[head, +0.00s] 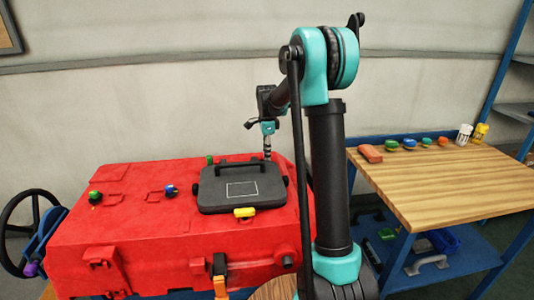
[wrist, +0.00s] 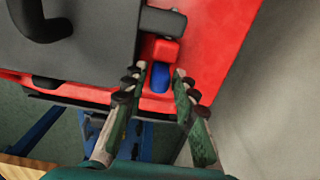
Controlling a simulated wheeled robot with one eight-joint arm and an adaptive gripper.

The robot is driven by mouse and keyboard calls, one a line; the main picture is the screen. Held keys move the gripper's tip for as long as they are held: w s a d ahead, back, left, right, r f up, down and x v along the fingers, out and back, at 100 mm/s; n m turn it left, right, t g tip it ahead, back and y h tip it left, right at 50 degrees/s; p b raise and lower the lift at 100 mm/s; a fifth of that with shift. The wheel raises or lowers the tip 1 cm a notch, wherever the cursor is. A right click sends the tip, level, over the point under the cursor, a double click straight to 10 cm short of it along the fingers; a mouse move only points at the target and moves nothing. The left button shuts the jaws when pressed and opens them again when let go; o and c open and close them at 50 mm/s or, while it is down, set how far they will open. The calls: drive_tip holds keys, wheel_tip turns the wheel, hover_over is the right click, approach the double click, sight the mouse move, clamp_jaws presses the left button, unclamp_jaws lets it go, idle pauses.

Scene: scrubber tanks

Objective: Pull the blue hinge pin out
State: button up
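The blue hinge pin (wrist: 159,77) shows in the wrist view as a short rounded blue piece beside a red hinge block (wrist: 160,49), at the edge of the dark lid. My gripper (wrist: 157,82) is open, with one finger on each side of the pin. Narrow gaps seem to show between the fingers and the pin. In the head view my gripper (head: 267,152) reaches down behind the dark lid (head: 240,188) of the red tank (head: 150,245). The hinge pin is hidden there.
A green-black knob (head: 95,197), a blue-black knob (head: 170,191) and a yellow latch (head: 244,213) sit on the tank. A wooden bench (head: 450,185) with several small coloured items stands at the right. A wall is behind the tank.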

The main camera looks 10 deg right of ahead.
clamp_jaws()
drive_tip(key=d, duration=0.4)
unclamp_jaws()
drive_tip(key=shift+r, duration=0.15)
idle(0.3)
